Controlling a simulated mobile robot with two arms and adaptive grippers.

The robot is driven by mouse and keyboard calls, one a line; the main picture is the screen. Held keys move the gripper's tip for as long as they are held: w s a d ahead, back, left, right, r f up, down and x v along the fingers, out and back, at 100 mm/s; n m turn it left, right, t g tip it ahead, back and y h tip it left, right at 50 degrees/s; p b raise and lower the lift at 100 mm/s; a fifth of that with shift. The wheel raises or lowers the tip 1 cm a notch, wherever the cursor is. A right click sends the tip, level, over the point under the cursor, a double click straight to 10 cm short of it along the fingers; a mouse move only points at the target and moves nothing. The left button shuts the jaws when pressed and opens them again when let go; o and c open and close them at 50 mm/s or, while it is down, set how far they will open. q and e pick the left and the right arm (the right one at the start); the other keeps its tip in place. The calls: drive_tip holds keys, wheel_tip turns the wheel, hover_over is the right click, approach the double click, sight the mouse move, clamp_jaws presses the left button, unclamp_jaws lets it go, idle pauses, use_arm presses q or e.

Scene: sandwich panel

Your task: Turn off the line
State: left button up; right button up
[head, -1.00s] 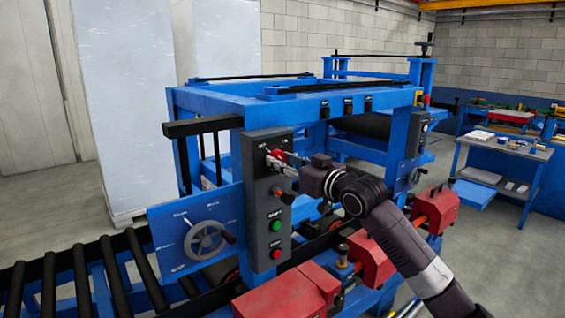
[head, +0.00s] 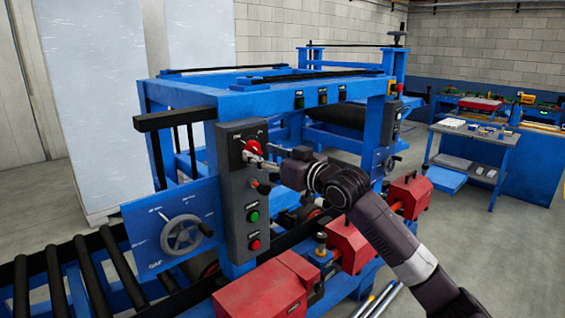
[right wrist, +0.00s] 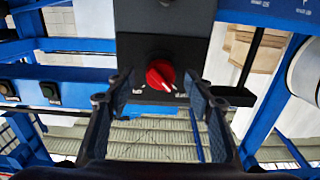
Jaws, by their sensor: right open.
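A grey control panel (head: 238,190) stands on the blue line frame. At its top is a red rotary knob (head: 253,147) on a black plate; below are an orange-red knob (head: 261,186), a green button (head: 253,216) and a red button (head: 254,245). My right gripper (head: 258,155) is at the red knob. In the right wrist view the red knob (right wrist: 160,74) shows with its white mark pointing down and right, and the open fingers of my right gripper (right wrist: 160,92) are on either side of it, apart from it. My left gripper is not in view.
A handwheel (head: 181,235) on a blue plate is left of the panel. Black rollers (head: 55,285) run along the lower left. Red motor housings (head: 262,290) are below the panel. A workbench (head: 478,134) stands at the right, with free floor around it.

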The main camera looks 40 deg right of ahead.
drive_tip(key=s, duration=1)
drive_tip(key=shift+d, duration=0.35)
